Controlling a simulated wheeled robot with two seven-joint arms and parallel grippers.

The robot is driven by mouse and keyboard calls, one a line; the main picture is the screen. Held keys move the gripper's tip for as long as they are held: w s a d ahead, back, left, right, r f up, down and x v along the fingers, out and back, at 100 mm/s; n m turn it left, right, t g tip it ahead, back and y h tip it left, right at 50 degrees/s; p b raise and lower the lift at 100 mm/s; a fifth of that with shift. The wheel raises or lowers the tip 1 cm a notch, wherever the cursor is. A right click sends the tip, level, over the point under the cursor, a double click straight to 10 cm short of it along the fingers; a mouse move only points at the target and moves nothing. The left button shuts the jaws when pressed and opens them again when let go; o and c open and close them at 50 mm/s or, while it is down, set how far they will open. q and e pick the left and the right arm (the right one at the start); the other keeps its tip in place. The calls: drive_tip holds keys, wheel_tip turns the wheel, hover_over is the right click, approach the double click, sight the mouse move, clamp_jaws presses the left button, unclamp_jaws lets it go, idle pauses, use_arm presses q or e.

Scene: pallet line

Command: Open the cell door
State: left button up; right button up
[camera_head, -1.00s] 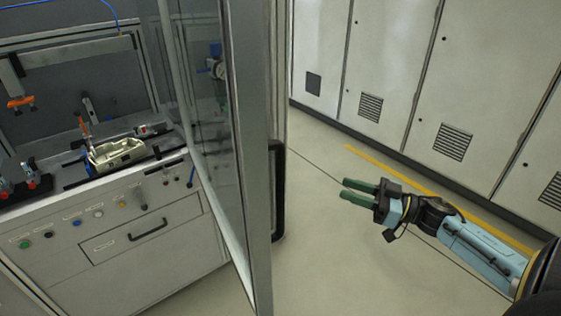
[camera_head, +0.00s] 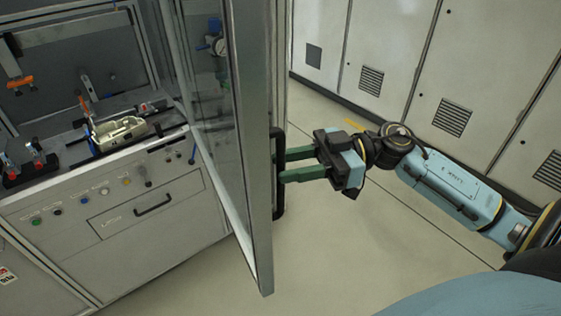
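The cell door (camera_head: 258,120) is a glass panel in a grey metal frame. It stands swung out from the cell, with its near edge toward me. A black vertical handle (camera_head: 279,203) is on the door's right side. My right gripper (camera_head: 285,165) comes in from the right with its two green fingers apart. The fingertips reach the handle in the picture, one above the other; I cannot tell whether they touch it. The gap between the fingers shows nothing clearly held. My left gripper is not in view.
Inside the cell, a pale part (camera_head: 118,132) sits on the work surface. Below are several coloured buttons and a drawer (camera_head: 150,210). Grey cabinets (camera_head: 400,70) line the back right. The floor (camera_head: 340,250) right of the door is clear.

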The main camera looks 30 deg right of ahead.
drive_tip(key=shift+x, duration=1.1)
clamp_jaws()
